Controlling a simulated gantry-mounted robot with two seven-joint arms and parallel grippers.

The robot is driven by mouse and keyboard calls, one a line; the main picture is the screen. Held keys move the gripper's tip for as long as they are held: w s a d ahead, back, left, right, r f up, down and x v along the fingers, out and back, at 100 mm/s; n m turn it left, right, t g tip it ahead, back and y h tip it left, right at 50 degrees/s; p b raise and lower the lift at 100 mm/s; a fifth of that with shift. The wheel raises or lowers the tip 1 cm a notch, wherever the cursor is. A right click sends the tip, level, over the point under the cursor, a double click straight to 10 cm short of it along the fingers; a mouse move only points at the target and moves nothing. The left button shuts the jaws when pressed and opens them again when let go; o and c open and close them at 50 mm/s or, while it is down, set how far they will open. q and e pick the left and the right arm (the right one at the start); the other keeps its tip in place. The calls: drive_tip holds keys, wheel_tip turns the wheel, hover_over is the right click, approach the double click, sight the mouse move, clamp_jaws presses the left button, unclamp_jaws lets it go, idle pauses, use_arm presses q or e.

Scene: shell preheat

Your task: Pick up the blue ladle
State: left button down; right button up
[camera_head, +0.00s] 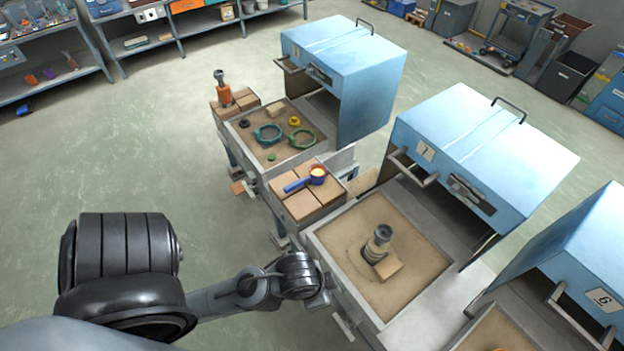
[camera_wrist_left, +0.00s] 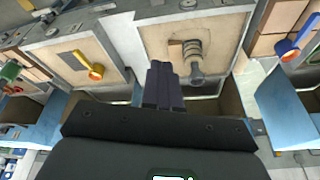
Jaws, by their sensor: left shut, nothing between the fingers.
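The blue ladle (camera_head: 300,182) lies on a block of tan bricks (camera_head: 318,204) between two sand trays, its round bowl to the right with yellow-orange inside. It also shows at the right edge of the left wrist view (camera_wrist_left: 288,48). My left gripper (camera_wrist_left: 164,70) is shut and empty, its dark fingers together in the left wrist view. It is apart from the ladle, in front of the neighbouring sand tray. In the head view my left arm comes in from the lower left and the fingertips are not clearly seen. My right gripper is not in view.
Blue-hooded ovens (camera_head: 480,160) stand behind the trays. The near tray (camera_head: 330,250) holds a grey cylindrical piece (camera_head: 378,245) beside a brick. The far tray (camera_head: 250,140) holds green rings and small parts. A yellow ladle (camera_wrist_left: 88,66) lies in another tray. Open floor is left.

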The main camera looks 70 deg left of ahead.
use_arm(q)
drive_tip(key=c, duration=0.8)
unclamp_jaws()
drive_tip(key=shift+o, duration=0.2)
